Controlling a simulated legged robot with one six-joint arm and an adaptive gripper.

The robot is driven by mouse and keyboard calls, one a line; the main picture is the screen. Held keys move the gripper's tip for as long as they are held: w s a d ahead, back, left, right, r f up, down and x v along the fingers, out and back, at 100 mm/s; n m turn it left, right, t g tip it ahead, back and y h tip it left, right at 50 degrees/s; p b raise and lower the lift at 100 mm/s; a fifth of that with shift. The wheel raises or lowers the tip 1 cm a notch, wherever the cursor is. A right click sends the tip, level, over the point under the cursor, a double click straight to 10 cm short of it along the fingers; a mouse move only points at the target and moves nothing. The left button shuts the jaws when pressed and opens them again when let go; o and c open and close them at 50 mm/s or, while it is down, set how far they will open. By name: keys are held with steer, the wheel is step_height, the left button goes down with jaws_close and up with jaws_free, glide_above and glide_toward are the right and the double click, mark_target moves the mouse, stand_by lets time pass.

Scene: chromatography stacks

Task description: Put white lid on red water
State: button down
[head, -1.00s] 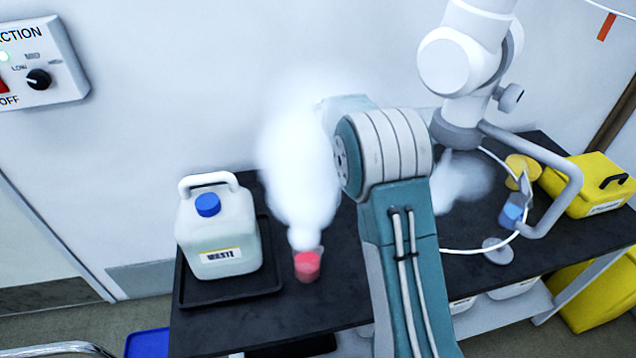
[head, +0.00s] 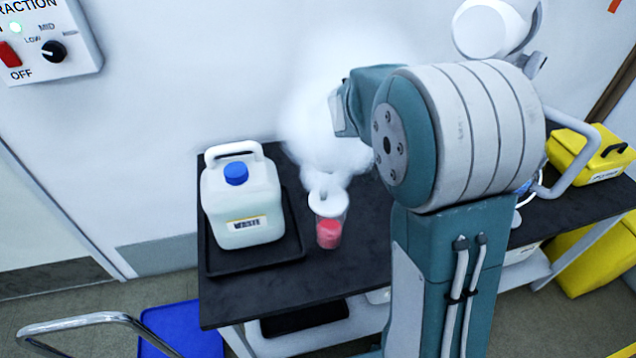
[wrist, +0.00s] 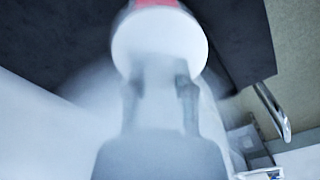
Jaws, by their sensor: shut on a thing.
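The red water (head: 329,234) is in a clear cup on the dark bench top, right of the waste container. The white lid (head: 325,203) is at the cup's mouth, looking slightly tilted; I cannot tell whether it touches the rim. In the wrist view the lid (wrist: 160,42) is a large white disc, with a strip of red (wrist: 158,3) behind its far edge. My gripper (wrist: 158,85) is shut on the lid's near edge, its fingers blurred by white vapour. In the head view vapour hides the fingers.
A white waste container (head: 240,205) with a blue cap stands in a black tray (head: 270,258) left of the cup. White vapour (head: 325,130) rises behind the cup. A yellow case (head: 590,160) and a grey extraction arm's handle (head: 580,165) are at the right. The bench front is clear.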

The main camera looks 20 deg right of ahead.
mark_target(334, 196)
steer(key=shift+d+f, duration=1.05)
steer(key=shift+d, duration=0.05)
steer(key=shift+a+f, duration=0.15)
steer(key=shift+f, duration=0.2)
steer(key=shift+a+f, duration=0.2)
steer(key=shift+f, duration=0.75)
steer(key=shift+a, duration=0.45)
steer(key=shift+d, duration=0.1)
steer(key=shift+f, duration=0.1)
steer(key=shift+d+f, duration=0.15)
steer(key=shift+f, duration=0.5)
